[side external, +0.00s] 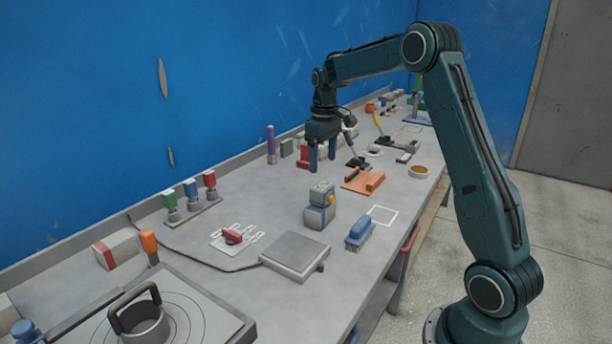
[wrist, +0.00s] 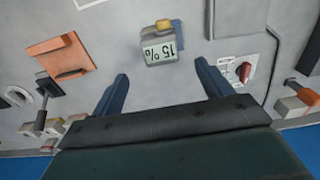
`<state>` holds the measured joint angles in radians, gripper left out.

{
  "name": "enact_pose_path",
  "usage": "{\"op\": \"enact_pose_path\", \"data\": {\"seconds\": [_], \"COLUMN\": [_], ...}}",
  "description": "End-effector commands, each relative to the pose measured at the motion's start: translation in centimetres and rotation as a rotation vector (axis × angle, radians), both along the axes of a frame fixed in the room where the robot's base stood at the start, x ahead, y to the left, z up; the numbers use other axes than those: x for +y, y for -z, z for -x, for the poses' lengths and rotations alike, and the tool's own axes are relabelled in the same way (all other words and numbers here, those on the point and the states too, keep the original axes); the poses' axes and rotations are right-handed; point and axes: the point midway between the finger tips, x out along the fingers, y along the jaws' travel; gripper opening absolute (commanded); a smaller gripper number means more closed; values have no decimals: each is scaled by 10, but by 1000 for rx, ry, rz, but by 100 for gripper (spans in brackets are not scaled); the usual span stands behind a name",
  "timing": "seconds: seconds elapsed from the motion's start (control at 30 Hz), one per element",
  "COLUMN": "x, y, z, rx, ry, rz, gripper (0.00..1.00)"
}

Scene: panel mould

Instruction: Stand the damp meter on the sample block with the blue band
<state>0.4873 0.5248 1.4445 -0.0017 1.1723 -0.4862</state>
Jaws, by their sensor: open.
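The damp meter (side external: 321,190) is a small grey body with a yellow part on its side. In the side view it appears to stand upright on the sample block with the blue band (side external: 316,217), near the middle of the bench. In the wrist view the meter (wrist: 160,50) shows a display reading 15%, and the block is mostly hidden beneath it. My gripper (side external: 322,158) is open and empty, back towards the wall from the meter. In the wrist view the meter lies beyond my open fingertips (wrist: 160,86), apart from both.
An orange tray (side external: 363,181) lies behind the meter, and a blue-backed brush (side external: 359,233) is to its right. A grey square plate (side external: 294,254) lies in front. A red-ended block (side external: 116,249) lies near the wall.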

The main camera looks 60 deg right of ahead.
Motion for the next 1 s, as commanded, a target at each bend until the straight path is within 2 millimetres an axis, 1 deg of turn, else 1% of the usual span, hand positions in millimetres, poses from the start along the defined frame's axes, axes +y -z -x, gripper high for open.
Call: {"op": "enact_pose_path", "data": {"seconds": [0.03,0.1,0.3,1.0], "x": [0,0,0,2], "y": [-8,-16,-28,-32], "z": [0,0,0,1], "rx": [-3,-2,-1,-3], "ry": [0,0,0,-1], "rz": [1,1,0,2], "gripper": [78,78,78,78]}}
